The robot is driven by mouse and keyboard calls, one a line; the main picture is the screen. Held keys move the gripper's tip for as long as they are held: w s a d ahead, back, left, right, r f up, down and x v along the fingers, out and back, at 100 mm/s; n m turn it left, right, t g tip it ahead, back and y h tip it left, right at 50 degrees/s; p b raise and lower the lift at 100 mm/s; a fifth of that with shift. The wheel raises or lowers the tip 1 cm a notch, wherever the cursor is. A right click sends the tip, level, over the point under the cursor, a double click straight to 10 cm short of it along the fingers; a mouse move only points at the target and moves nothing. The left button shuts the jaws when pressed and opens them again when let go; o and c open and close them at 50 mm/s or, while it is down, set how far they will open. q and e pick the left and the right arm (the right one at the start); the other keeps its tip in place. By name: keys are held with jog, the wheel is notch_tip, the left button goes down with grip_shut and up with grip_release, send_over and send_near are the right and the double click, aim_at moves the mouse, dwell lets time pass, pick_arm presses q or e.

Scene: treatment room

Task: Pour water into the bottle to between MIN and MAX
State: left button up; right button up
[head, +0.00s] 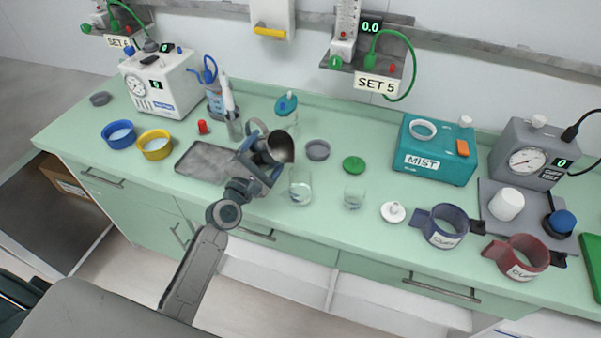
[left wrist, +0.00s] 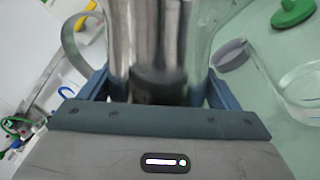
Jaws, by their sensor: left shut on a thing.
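My left gripper (head: 256,166) is shut on a shiny metal jug (head: 279,147), which is tilted with its dark mouth toward the right. In the left wrist view the jug (left wrist: 160,40) fills the space between the fingers, its handle (left wrist: 75,40) on the left. A clear open bottle (head: 300,188) stands upright on the counter, just below and right of the jug's mouth. A second clear container (head: 354,198) stands to its right. I cannot make out MIN or MAX marks, the water level or a stream. My right gripper is not in view.
A grey tray (head: 190,170) lies left of the jug. A grey ring (head: 317,150), green lid (head: 354,164) and white cap (head: 393,212) lie nearby. A teal MIST unit (head: 435,160) and blue and red cuffs (head: 447,226) are to the right.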

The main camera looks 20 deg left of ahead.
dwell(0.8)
pick_arm(q)
jog(key=shift+a+f+n+p, duration=0.1)
jog(key=shift+f+n+p, duration=0.5)
jog(key=shift+n, duration=0.5)
jog(key=a+n+p, duration=0.1)
jog(key=f+n+y+p, duration=0.1)
jog(key=n, duration=0.1)
jog(key=shift+w+a+f+n+g, duration=0.2)
jog(key=shift+w+a+n+g, duration=0.1)
jog(key=shift+a+g, duration=0.1)
jog(key=shift+w+a+f+n+p, duration=0.15)
jog(key=shift+a+f+n+p, duration=0.2)
jog(key=shift+n+p, duration=0.55)
jog(key=shift+a+f+n, duration=0.15)
jog(key=shift+f+n, duration=0.1)
jog(key=shift+n, duration=0.55)
jog(key=shift+f+g+p, duration=0.2)
jog(key=shift+g+p, duration=0.1)
